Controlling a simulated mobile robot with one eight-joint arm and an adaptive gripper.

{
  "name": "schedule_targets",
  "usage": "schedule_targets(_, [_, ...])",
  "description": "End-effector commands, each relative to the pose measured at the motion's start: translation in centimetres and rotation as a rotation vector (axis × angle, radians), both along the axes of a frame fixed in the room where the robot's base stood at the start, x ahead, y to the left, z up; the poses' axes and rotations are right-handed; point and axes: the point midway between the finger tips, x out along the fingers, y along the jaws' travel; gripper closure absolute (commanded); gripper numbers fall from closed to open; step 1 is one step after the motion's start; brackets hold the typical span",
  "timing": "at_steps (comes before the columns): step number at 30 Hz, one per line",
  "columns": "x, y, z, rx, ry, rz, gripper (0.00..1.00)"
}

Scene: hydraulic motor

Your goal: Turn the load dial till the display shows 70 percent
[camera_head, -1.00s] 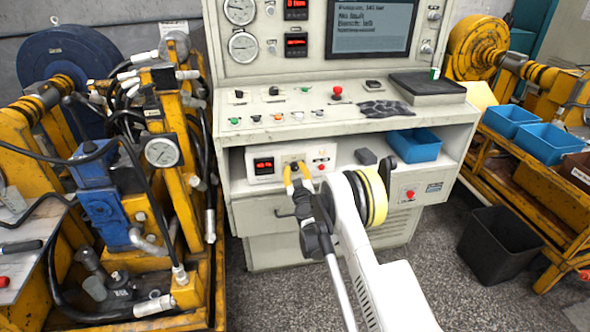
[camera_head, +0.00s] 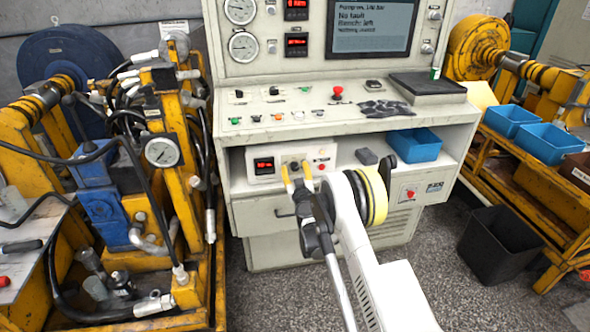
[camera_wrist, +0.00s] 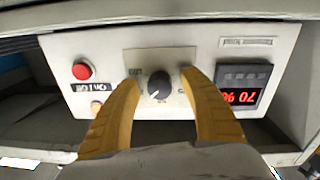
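The load dial (camera_wrist: 159,85) is a small black knob with a light pointer line, on a beige plate of the low control box. In the head view my gripper (camera_head: 296,168) is at the front of the box.
A red button (camera_wrist: 82,71) and a lit orange button (camera_wrist: 96,107) are on the same box. A dark block (camera_head: 367,157) and a blue bin (camera_head: 414,145) stand right of it on the shelf. The control desk (camera_head: 345,122) overhangs the box.

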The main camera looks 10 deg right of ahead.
Motion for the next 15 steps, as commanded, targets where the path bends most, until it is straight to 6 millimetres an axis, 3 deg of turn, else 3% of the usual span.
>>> schedule_targets(8, [-0.2,0.0,0.0,0.000,0.000,0.000,0.49])
schedule_targets(15, [-3.7,0.2,0.0,0.000,0.000,0.000,0.49])
